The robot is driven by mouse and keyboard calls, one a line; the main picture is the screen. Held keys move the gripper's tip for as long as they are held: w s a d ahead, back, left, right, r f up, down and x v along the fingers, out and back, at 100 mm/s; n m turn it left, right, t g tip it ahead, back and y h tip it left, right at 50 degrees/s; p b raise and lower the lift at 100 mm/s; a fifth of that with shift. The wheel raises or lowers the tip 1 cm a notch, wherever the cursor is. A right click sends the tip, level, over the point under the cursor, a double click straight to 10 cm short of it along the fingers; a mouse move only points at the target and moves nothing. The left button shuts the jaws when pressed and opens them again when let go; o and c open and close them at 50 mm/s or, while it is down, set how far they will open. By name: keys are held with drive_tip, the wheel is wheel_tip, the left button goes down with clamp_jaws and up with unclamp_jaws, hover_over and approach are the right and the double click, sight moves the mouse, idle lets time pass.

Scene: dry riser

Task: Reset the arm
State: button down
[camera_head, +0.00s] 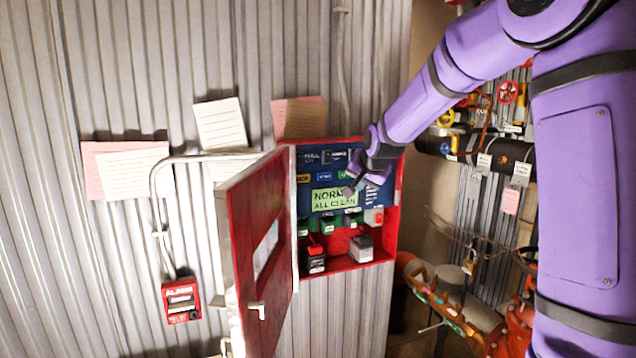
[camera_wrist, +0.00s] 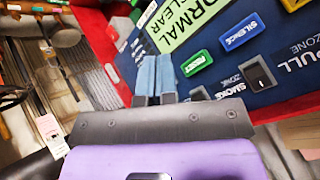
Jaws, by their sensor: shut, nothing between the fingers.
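My purple arm reaches from the right to the open red alarm cabinet (camera_head: 390,225) on the corrugated wall. My gripper (camera_head: 349,190) is shut and empty in front of the blue panel (camera_head: 312,162), at the right end of the green display (camera_head: 330,199) reading "NORMAL ALL CLEAR". In the wrist view the shut fingers (camera_wrist: 155,75) are close to the panel, beside the green RESET button (camera_wrist: 196,63). The blue SILENCE button (camera_wrist: 242,36) and a black rocker switch (camera_wrist: 258,74) show beside it. I cannot tell whether the fingertips touch the panel.
The cabinet's red door (camera_head: 258,240) stands open to the left. A red alarm box (camera_head: 181,301) hangs on the wall lower left. Red pipes and valves (camera_head: 508,92) and a padlock on a chain (camera_head: 468,264) are at the right. Paper notices (camera_head: 220,124) are above.

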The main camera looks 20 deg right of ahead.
drive_tip(key=s+a+r+n+g, duration=0.1)
drive_tip(key=s+a+r+n, duration=0.15)
drive_tip(key=s, duration=0.75)
drive_tip(key=s+a+r+n+g, duration=0.15)
drive_tip(key=s+a, duration=0.25)
drive_tip(key=s, duration=0.6)
drive_tip(key=s+a+r+n, duration=0.2)
drive_tip(key=s+a, duration=0.1)
drive_tip(key=s, duration=0.6)
drive_tip(key=s+f+n+g+y, duration=0.1)
drive_tip(key=s+f+n, duration=0.1)
drive_tip(key=s, duration=1)
drive_tip(key=shift+a+f+n, duration=0.25)
drive_tip(key=shift+f+n, duration=0.05)
drive_tip(key=shift+f, duration=0.3)
